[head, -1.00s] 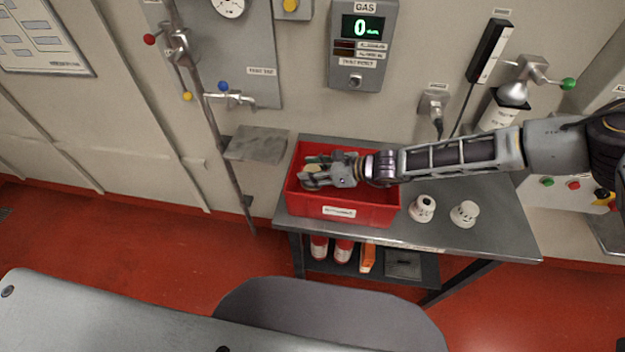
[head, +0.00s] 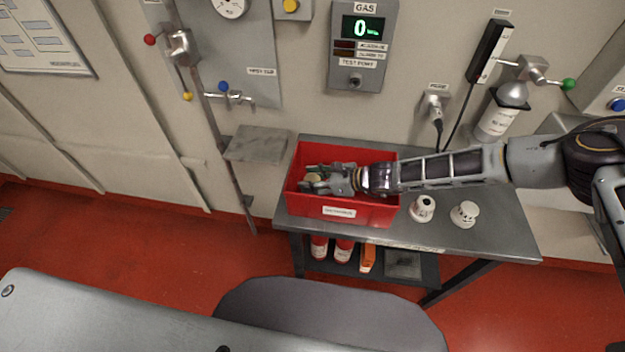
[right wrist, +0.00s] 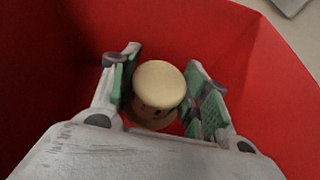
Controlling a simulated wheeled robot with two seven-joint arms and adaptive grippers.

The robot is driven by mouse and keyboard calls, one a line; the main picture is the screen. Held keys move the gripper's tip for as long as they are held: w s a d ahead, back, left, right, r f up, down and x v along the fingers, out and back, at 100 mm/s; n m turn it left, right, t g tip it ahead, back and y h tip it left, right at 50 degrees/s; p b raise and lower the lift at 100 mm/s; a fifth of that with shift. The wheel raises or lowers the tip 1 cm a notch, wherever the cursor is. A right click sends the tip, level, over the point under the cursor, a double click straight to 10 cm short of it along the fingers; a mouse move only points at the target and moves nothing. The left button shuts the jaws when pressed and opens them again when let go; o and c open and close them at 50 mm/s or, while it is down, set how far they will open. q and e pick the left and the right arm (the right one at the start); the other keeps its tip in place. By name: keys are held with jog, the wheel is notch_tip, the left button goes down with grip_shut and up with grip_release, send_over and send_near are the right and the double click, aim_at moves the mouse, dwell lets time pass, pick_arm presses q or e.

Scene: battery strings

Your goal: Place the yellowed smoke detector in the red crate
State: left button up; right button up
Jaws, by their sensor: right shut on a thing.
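The yellowed smoke detector (right wrist: 158,88) is a cream, rounded disc between the green-padded fingers of my right gripper (right wrist: 163,95) in the right wrist view. In the head view my right gripper (head: 316,181) reaches in from the right, inside the red crate (head: 345,212), and is shut on the detector. The detector is mostly hidden there by the fingers. The crate's red walls (right wrist: 45,60) surround the gripper in the right wrist view. I cannot tell whether the detector touches the crate floor. My left gripper is not in view.
The crate stands on a grey metal bench (head: 462,240). Two white detectors (head: 423,208) (head: 464,214) stand on the bench right of the crate. A gas panel (head: 362,45) and a pipe (head: 215,130) are on the wall behind. Red-and-white cylinders (head: 343,250) stand on the lower shelf.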

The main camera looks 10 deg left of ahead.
aim_at(317, 180)
jog(key=shift+f, duration=0.15)
jog(key=o, duration=1.1)
jog(key=shift+v, duration=3.8)
